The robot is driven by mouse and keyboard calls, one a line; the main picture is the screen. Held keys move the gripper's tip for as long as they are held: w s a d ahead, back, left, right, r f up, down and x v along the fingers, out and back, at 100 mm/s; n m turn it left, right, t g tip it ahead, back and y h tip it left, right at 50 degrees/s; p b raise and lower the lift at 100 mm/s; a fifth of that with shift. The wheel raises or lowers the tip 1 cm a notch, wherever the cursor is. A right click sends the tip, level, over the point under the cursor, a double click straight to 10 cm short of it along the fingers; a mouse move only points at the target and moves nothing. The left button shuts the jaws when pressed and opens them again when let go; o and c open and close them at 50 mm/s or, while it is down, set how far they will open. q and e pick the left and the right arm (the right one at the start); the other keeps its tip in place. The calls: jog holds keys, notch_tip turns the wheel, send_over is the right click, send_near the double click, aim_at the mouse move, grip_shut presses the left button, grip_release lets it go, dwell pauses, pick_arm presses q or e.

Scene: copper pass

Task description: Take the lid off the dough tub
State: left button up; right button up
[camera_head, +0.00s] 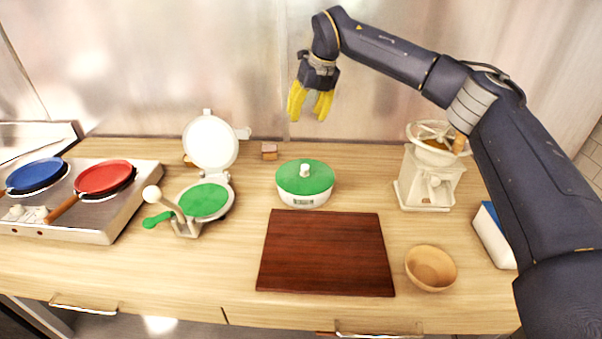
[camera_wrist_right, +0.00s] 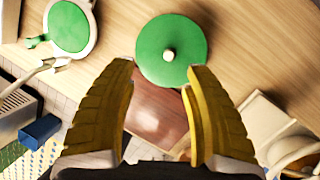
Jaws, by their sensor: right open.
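The dough tub (camera_head: 303,201) is a white round tub at the back middle of the counter. Its green lid (camera_head: 290,180) with a pale knob (camera_head: 305,170) sits on top of it. The lid also shows in the right wrist view (camera_wrist_right: 155,62), with its knob (camera_wrist_right: 169,55) beyond the fingertips. My right gripper (camera_head: 311,115) has yellow fingers that are open and empty. It hangs above the tub, well clear of the lid. The fingers also show in the right wrist view (camera_wrist_right: 160,75). My left gripper is not in view.
A dark red board (camera_head: 325,255) lies in front of the tub. A press with a green plate (camera_head: 204,201) stands left, beside a stove (camera_head: 110,215) with blue and red pans. A mill (camera_head: 430,180), wooden bowl (camera_head: 430,268) and blue-white box (camera_head: 492,235) are right.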

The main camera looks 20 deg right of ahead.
aim_at(305, 166)
jog(key=f, duration=0.6)
jog(key=f+g+h, duration=0.1)
jog(key=f, duration=0.5)
jog(key=f+h, duration=0.1)
jog(key=f, duration=0.6)
jog(key=shift+w, duration=0.25)
grip_shut()
